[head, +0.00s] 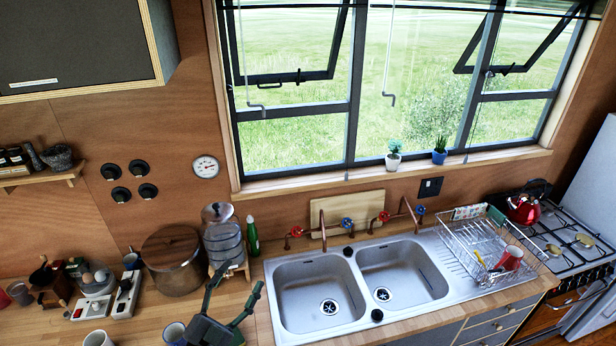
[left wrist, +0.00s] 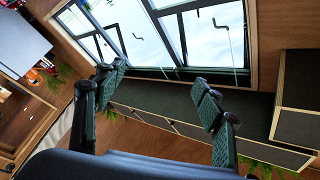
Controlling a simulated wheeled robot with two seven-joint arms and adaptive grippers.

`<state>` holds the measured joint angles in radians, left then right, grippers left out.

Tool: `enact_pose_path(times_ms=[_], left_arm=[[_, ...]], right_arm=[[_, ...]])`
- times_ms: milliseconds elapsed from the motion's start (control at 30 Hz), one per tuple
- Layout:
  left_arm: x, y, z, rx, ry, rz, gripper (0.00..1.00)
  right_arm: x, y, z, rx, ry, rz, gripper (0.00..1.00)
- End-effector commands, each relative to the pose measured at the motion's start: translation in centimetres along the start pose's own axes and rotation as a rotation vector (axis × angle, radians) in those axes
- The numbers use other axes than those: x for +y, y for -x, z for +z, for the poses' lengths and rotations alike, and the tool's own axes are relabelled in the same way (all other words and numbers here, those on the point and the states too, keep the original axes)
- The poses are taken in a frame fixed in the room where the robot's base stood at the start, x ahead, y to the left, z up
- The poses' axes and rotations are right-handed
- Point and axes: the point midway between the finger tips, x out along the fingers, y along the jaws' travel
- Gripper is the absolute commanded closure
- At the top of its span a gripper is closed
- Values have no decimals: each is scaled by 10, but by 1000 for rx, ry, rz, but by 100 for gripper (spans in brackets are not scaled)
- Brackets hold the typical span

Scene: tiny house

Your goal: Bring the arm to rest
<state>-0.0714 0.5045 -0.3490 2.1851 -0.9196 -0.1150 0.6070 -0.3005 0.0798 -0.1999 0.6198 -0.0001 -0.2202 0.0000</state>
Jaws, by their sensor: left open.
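My left gripper (head: 232,298) shows at the bottom of the head view, over the wooden counter just left of the sink. Its two dark green fingers are spread apart with nothing between them. In the left wrist view the open gripper (left wrist: 160,95) also shows empty fingers, with a window and dark cabinets beyond them. My right gripper is in neither view.
A double sink (head: 330,295) lies right of the gripper. A water jar (head: 224,240), a large pot (head: 172,262) and a green bottle (head: 253,236) stand behind it. Mugs (head: 98,339) sit at the front left. A dish rack (head: 485,246) and stove (head: 570,240) are right.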

Motion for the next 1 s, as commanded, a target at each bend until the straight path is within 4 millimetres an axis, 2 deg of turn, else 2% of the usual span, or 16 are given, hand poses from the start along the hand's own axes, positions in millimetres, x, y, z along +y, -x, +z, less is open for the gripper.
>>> enact_pose_path(times_ms=[33,100,167,200,267,300,433,500,600,700,1000], left_arm=[[-18,14,29,-110,57,-75,37],[-35,38,71,-268,122,-156,37],[-42,63,107,-405,176,-205,37],[-43,82,129,-496,211,-229,37],[-40,113,160,-633,262,-251,37],[-34,135,179,-722,296,-258,37],[-3,212,224,-1004,405,-239,37],[18,250,237,-1135,460,-205,37],[47,297,245,-1284,525,-149,37],[71,332,245,-1394,576,-90,37],[127,410,224,-1618,701,87,37]], right_arm=[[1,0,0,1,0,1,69],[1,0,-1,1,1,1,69],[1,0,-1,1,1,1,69],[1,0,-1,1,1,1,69],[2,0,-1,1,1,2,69],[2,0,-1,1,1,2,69],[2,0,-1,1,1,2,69],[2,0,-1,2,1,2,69],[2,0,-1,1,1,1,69],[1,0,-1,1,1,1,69],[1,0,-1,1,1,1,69]])
